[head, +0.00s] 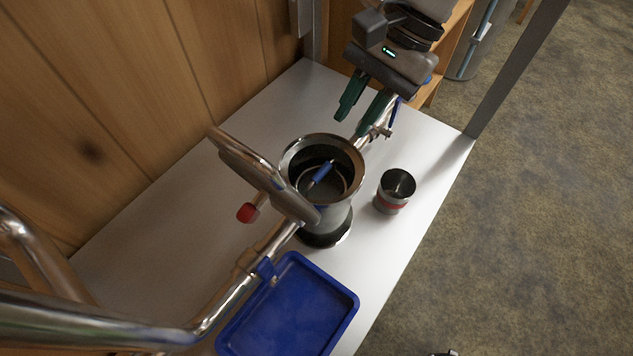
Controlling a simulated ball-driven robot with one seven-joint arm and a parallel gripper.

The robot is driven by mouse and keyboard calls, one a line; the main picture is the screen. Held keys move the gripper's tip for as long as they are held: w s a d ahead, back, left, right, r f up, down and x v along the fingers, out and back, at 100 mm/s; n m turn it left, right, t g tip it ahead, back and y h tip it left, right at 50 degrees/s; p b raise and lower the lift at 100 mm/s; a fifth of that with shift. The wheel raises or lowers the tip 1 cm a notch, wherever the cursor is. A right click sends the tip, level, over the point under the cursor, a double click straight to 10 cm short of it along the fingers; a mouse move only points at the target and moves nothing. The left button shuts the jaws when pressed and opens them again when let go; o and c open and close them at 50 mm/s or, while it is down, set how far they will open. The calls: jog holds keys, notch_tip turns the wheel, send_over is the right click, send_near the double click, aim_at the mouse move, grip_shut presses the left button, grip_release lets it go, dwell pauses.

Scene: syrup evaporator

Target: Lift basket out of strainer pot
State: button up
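The strainer pot (330,222) is a dark, shiny metal cylinder with an open top and a wide foot, upright on the pale bench. Inside it sits the basket (309,181), whose rim is partly visible, with a blue grip (322,172) on its handle. The basket's lower part is hidden by the pot. My gripper (351,124), with two green fingers, is above and behind the pot, up and to the right of the blue grip. Its fingers are apart with nothing between them, and it does not appear to touch the basket.
A tilted metal plate (262,178) overlaps the pot's left side, near a red knob (247,212). Metal pipe (280,238) runs to the pot. A blue tray (290,312) lies in front; a red-banded metal cup (394,190) stands right. A wooden wall (90,110) borders the bench.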

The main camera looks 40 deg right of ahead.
aim_at(325, 167)
jog(key=shift+f, duration=0.45)
jog(key=p+x, duration=0.1)
jog(key=x, duration=0.3)
jog(key=shift+a+f, duration=0.1)
jog(key=shift+f, duration=0.2)
jog(key=p+x, duration=0.2)
jog(key=x, duration=0.2)
jog(key=shift+w+a, duration=0.1)
jog(key=shift+a, duration=0.05)
jog(key=shift+a+f, duration=0.2)
jog(key=shift+f, duration=0.3)
grip_shut()
